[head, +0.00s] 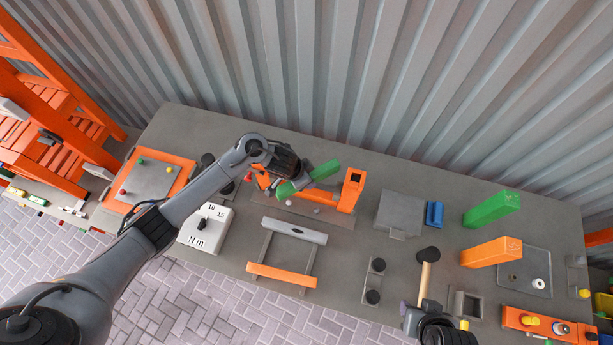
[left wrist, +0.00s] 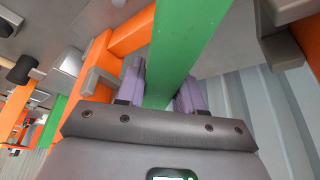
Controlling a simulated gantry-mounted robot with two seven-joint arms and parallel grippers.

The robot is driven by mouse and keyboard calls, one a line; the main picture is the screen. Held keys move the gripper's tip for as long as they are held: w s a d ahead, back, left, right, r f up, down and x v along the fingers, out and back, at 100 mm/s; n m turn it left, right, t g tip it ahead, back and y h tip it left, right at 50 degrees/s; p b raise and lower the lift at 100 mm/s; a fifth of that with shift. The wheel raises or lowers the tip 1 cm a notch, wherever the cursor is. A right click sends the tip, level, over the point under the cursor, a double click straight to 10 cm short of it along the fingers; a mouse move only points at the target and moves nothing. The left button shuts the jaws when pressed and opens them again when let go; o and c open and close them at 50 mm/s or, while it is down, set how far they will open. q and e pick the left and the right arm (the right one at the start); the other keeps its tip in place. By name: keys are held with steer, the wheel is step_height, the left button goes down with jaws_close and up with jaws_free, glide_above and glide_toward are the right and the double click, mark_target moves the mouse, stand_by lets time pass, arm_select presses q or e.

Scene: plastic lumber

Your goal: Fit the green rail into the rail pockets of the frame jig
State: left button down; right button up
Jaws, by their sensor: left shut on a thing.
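My left gripper (head: 300,181) is shut on the green rail (head: 322,171), above the back middle of the bench. In the left wrist view the green rail (left wrist: 184,45) runs between the two fingers (left wrist: 162,92). In the head view the gripper hides part of it, and it is tilted across an assembly with orange posts (head: 351,192) on a grey base, which seems to be the frame jig. An orange post (left wrist: 128,35) and a grey bracket (left wrist: 97,80) show close beside the rail; I cannot tell whether they touch it. My right gripper (head: 425,318) is partly visible at the bottom edge.
A grey stand with an orange bar (head: 282,276) lies in front. A torque box (head: 206,228) and orange-rimmed tray (head: 128,198) are left. A mallet (head: 426,276), grey block (head: 400,213), green block (head: 491,208) and orange block (head: 491,252) are right. The corrugated wall (head: 400,90) is behind.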

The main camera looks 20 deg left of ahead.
arm_select(q)
steer(key=shift+f, duration=0.1)
steer(key=c, duration=0.7)
jaws_free()
